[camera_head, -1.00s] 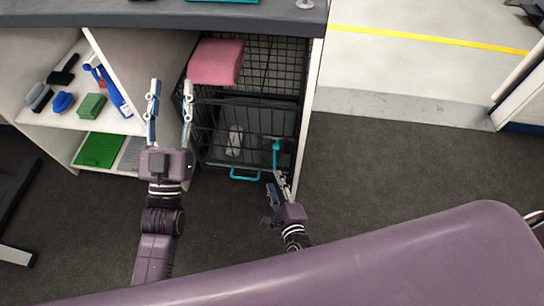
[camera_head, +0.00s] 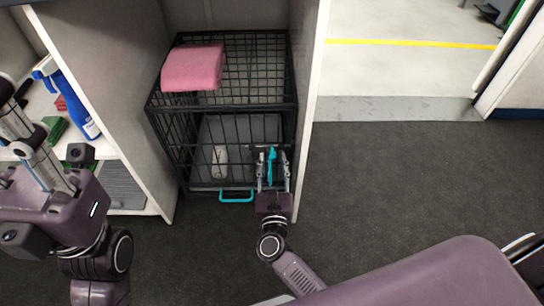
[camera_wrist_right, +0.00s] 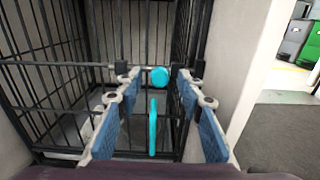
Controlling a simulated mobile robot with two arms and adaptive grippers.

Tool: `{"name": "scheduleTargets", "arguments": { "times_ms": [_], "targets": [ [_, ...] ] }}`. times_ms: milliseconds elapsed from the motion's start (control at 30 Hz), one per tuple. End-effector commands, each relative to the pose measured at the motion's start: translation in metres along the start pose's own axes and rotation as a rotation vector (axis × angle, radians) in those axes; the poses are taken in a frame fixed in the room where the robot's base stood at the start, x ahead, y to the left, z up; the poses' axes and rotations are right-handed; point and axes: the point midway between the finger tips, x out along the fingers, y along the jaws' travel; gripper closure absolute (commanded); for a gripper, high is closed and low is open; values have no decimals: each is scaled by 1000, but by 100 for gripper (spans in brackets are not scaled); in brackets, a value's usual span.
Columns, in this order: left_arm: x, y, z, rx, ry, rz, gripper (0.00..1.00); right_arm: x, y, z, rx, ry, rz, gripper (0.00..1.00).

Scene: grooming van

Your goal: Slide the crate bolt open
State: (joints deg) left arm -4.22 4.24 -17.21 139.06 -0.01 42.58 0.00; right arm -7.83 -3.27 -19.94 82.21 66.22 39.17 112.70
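The black wire crate (camera_head: 165,125) stands inside the cabinet bay, its door facing me. The teal bolt handle (camera_head: 271,165) is on the right part of the crate front; in the right wrist view the bolt shows a round teal knob (camera_wrist_right: 159,77) and a vertical teal bar (camera_wrist_right: 153,128). My right gripper (camera_head: 273,160) is open at the crate front, with its fingers on either side of the teal bolt and gaps on both sides in the wrist view. My left gripper (camera_head: 25,140) is at the left edge, close to the camera; its fingertips are partly cut off.
A pink folded towel (camera_head: 193,67) lies on top of the crate. A teal handle (camera_head: 236,196) sticks out at the crate's lower front. Left shelves hold a blue bottle (camera_head: 75,105) and a green block (camera_head: 55,130). A white cabinet wall (camera_head: 310,110) stands close right; the floor beyond is clear.

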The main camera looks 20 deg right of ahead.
Motion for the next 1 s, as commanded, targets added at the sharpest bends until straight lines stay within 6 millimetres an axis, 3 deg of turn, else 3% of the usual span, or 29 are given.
{"name": "scheduleTargets", "arguments": {
  "times_ms": [200, 567, 867, 1000],
  "targets": [
    [2, 1, -1, 3, 17, 8, 60, 27, 0, -1, -1, 0, 0, 65],
    [4, 1, -1, 3, 21, 11, 60, 32, 0, 0, -2, 1, 1, 66],
    [4, 1, -1, 3, 21, 10, 60, 32, 0, 0, -2, 1, 1, 99],
    [4, 1, -1, 3, 21, 10, 60, 32, 0, 0, -2, 1, 1, 100]
  ]
}}
